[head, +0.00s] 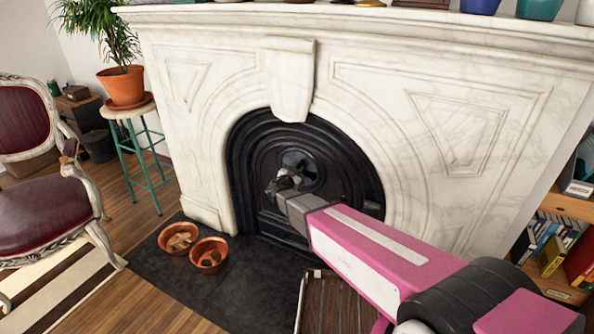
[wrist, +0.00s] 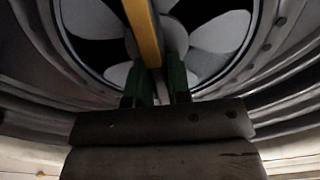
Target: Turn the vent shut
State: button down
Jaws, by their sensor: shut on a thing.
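The round vent (head: 304,162) sits in the middle of the black fireplace insert. In the wrist view the vent (wrist: 222,38) fills the top, with pale lobes and dark gaps between them inside a ridged ring. My gripper (head: 279,183) is at the vent's lower left in the head view. In the wrist view its green fingers (wrist: 159,80) are close together at the vent's hub, shut on the vent. A yellow-orange bar (wrist: 143,30) runs from the top edge down to the fingers. The exact spot of contact is hidden by the fingers.
The white marble surround (head: 190,120) arches around the insert. A chair and a potted plant are farther left, a bookshelf at right.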

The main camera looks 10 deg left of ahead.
dwell(0.3)
jog(key=c, duration=1.1)
grip_release()
jog(key=shift+o, duration=0.2)
jog(key=v, duration=1.1)
